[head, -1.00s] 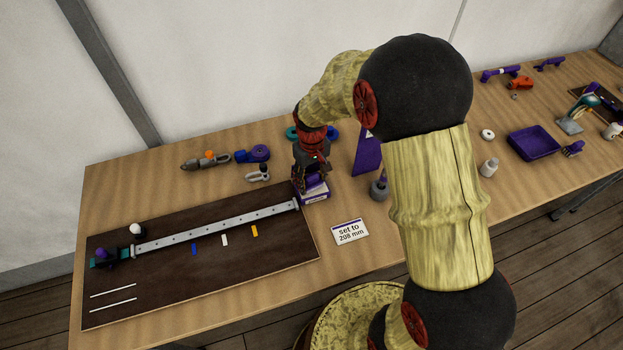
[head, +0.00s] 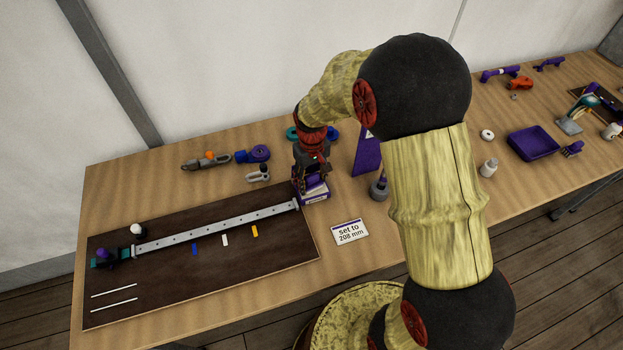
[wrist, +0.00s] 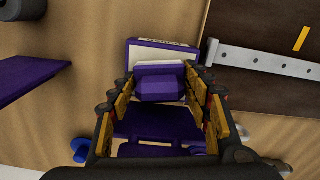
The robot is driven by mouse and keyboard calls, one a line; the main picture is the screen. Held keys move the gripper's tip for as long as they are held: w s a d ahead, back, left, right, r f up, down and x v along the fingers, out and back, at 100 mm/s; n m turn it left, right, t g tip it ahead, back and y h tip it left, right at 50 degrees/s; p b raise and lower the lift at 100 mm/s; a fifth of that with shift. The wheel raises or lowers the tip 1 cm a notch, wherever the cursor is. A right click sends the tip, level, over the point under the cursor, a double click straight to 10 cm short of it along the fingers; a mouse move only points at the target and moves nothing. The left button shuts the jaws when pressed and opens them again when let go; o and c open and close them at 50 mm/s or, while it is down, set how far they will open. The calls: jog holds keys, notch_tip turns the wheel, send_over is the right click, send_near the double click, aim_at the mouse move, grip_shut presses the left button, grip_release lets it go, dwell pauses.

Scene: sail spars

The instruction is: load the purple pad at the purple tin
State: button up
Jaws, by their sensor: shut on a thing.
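The purple tin (head: 316,196) stands on the table at the right end of the dark board, a pale label on its near side. It also shows in the wrist view (wrist: 148,50). My gripper (head: 311,182) is directly over it, pointing down. In the wrist view my gripper (wrist: 160,86) is shut on a purple block with a pale base, which I take to be the purple pad (wrist: 158,87). The pad is at the tin; whether its underside touches cannot be told. A dark purple panel (wrist: 155,122) shows below the pad between the fingers.
A metal rail (head: 215,226) lies on the dark board (head: 200,265) to the left. A card reading "set to 208 mm" (head: 350,232) lies to the right. A purple upright panel (head: 367,155) and a grey weight-like piece (head: 379,188) stand close right of my gripper.

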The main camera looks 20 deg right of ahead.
aim_at(312, 176)
jog(key=shift+r+p, duration=2.2)
jog(key=shift+r, duration=1.25)
jog(key=shift+f, duration=0.1)
